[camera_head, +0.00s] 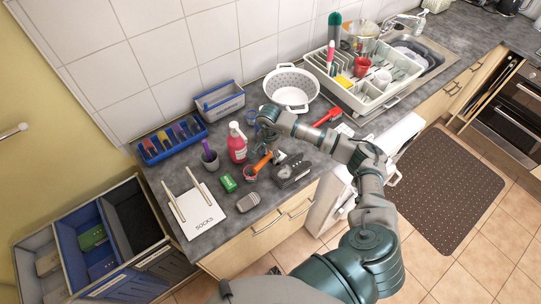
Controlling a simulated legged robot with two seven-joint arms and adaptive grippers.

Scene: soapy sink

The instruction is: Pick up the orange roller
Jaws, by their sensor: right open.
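The orange roller (263,161) is a small slanted orange piece on the dark counter (225,215). Its lower end is at or in a small cup (251,174); I cannot tell which. My right gripper (268,146) is just above and behind the roller's upper end, pointing down. It is open, and its fingers are small and partly hidden by my wrist. I cannot tell whether they touch the roller. My left gripper is out of view.
A red bottle (237,147) stands close left of my gripper. A white colander (291,88), a dish rack (366,88) and a blue organiser (172,139) stand farther back. The counter's front edge is near.

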